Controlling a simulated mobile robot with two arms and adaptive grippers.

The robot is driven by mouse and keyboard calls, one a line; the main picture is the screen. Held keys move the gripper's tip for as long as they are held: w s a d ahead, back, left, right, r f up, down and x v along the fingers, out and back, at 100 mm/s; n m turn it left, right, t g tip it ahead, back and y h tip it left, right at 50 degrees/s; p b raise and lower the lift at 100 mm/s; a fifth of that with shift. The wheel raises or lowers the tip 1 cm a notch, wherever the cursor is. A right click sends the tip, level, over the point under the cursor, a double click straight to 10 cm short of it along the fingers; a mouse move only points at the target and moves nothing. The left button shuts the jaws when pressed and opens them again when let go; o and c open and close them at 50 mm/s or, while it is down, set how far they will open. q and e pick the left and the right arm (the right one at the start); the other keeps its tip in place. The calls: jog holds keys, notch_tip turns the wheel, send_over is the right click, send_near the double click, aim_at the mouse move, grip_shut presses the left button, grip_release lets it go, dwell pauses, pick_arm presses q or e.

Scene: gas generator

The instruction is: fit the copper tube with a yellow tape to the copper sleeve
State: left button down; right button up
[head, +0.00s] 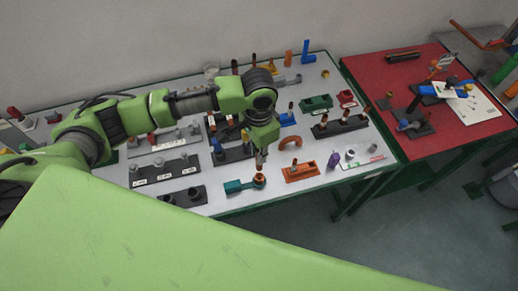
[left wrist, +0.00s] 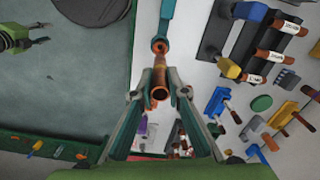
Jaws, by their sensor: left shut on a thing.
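My left gripper (head: 260,160) points down over the front edge of the grey table. In the left wrist view its two fingers (left wrist: 160,90) are shut on a copper tube (left wrist: 160,76). No yellow tape can be made out on the tube. A teal holder (head: 238,186) with a copper ring at its end, apparently the copper sleeve (head: 259,180), is just below the gripper. In the left wrist view the ring (left wrist: 159,46) lies just beyond the tube's far end; I cannot tell if they touch.
A black labelled stand (head: 165,173) is to the left. A red table (head: 440,140) with more parts adjoins at right. Floor lies open beyond the grey table's front edge.

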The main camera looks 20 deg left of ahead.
aim_at(259, 167)
pick_arm(q)
jog(key=shift+f+b, duration=0.75)
jog(key=shift+f, duration=1.65)
jog(key=shift+p, duration=0.55)
jog(key=shift+p, duration=0.55)
jog(key=shift+p, duration=0.5)
jog(key=shift+f+b, duration=0.4)
jog(key=shift+f, duration=1.15)
